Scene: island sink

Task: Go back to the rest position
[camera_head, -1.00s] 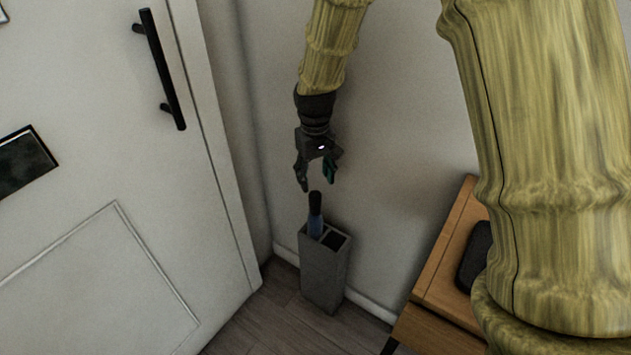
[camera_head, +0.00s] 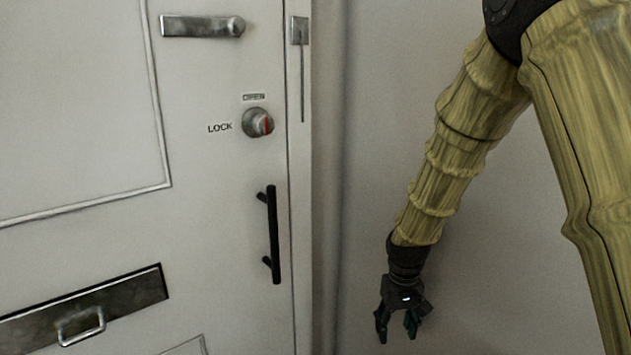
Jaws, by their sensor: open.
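My gripper (camera_head: 397,332) is in the lower right middle of the head view, pointing down in front of the plain wall. Its two fingers are spread apart with nothing between them. My arm, with a yellow wood-like surface, comes down to it from the upper right. No object touches the gripper.
A white door (camera_head: 120,180) fills the left side, with a black bar handle (camera_head: 274,235), a round lock knob (camera_head: 258,122), a silver latch (camera_head: 202,26) and a mail slot (camera_head: 85,306). The bare wall (camera_head: 390,120) is behind my arm.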

